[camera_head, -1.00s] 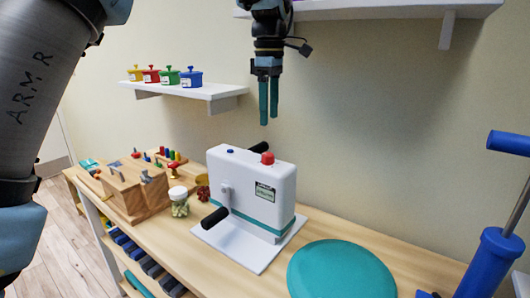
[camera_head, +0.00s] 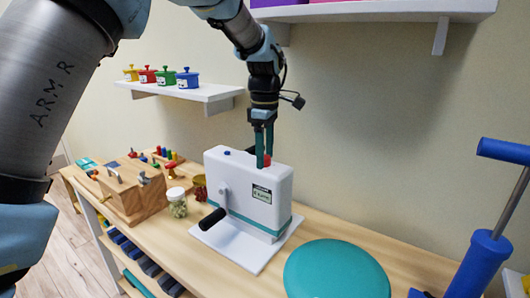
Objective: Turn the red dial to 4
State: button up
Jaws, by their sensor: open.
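The red dial (camera_head: 267,160) sits on top of a white machine (camera_head: 245,193) with a teal band and a small green display on its front. My gripper (camera_head: 264,160) points straight down at the dial, its teal fingers open. The fingers partly hide the dial, which shows between and beside them. I cannot tell whether they touch it. A small blue button (camera_head: 227,152) is on the machine's top to the left. The dial's markings are too small to read.
The machine has a black-handled crank (camera_head: 212,219) and stands on a white base plate. A teal disc (camera_head: 336,270) lies to the right, near a blue pump (camera_head: 481,265). A jar (camera_head: 177,203) and wooden box (camera_head: 130,193) stand left. Shelves hang on the wall above.

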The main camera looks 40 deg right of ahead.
grip_shut()
dwell(0.4)
